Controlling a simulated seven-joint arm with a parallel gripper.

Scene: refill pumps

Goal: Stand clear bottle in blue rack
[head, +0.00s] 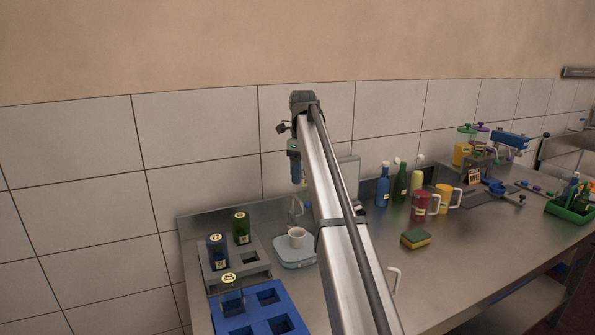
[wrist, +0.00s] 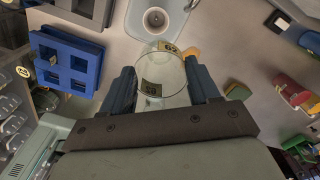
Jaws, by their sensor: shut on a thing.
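My gripper (wrist: 162,84) is shut on the clear bottle (wrist: 160,97) in the wrist view. The bottle is see-through with small yellowish labels and sits between the two dark blue fingers. In the head view my gripper (head: 295,172) hangs in the air above the counter, and I cannot make out the bottle there. The blue rack (head: 231,325) with square slots is at the lower left of the head view, partly cut off. It also shows at the upper left of the wrist view (wrist: 68,48), apart from the bottle.
A grey rack (head: 222,280) behind the blue rack holds a blue bottle (head: 218,252) and a green bottle (head: 241,228). A white cup (head: 297,237) stands on a pale blue pad (head: 294,260). A sponge (head: 415,239) and mugs (head: 420,206) are to the right.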

